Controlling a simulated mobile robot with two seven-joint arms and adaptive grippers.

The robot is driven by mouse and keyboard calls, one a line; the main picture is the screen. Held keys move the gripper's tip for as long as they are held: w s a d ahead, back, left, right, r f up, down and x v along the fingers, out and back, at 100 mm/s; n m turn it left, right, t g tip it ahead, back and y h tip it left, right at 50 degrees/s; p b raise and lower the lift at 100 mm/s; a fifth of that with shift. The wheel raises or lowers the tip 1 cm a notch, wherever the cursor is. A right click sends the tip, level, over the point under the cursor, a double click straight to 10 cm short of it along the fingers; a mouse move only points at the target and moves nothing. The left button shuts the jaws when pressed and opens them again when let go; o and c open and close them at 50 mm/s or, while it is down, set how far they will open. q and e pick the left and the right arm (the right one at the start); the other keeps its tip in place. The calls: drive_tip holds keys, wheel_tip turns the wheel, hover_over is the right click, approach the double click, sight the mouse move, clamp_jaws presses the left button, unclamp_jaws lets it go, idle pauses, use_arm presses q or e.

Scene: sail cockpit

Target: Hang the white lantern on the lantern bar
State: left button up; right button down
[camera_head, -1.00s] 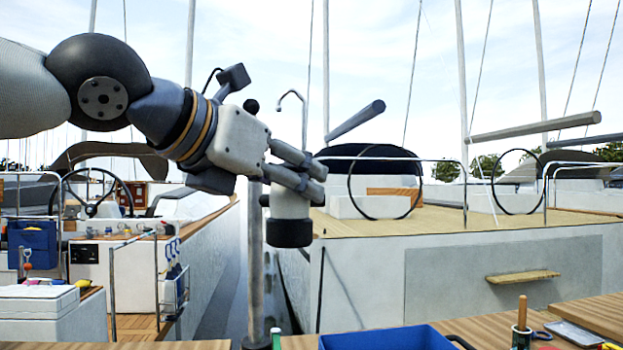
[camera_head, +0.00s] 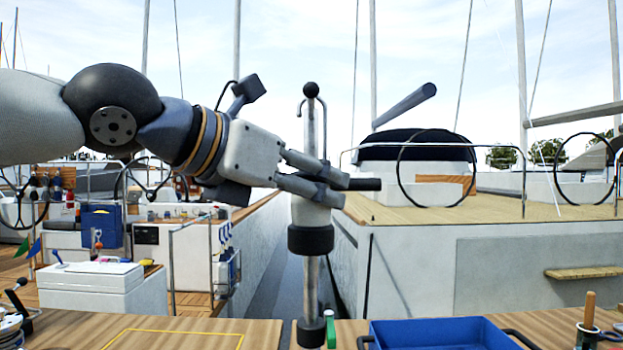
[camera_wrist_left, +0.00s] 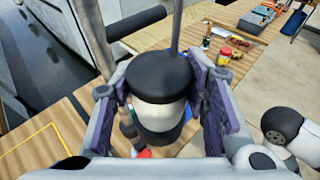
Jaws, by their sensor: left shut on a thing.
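The white lantern (camera_head: 312,213) has a black base, a white body and a tall thin metal hook. My left gripper (camera_head: 335,190) is shut on its upper body and holds it upright in the air. The lantern bar (camera_head: 365,184) is a short black rod on a metal post (camera_head: 311,280) with a black ball on top. In the head view the lantern overlaps the post, and the hook's top stands higher than the rod. In the left wrist view the rod (camera_wrist_left: 137,22) lies beyond the dark lantern cap (camera_wrist_left: 158,72), apart from the hook stem. My right gripper is not in view.
A yellow outline (camera_head: 175,334) marks a bare table area. A cup with a wooden-handled tool (camera_head: 588,325) stands at the right. Boats lie behind.

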use_arm(q)
drive_tip(key=o, duration=1.4)
drive_tip(key=shift+c, duration=0.2)
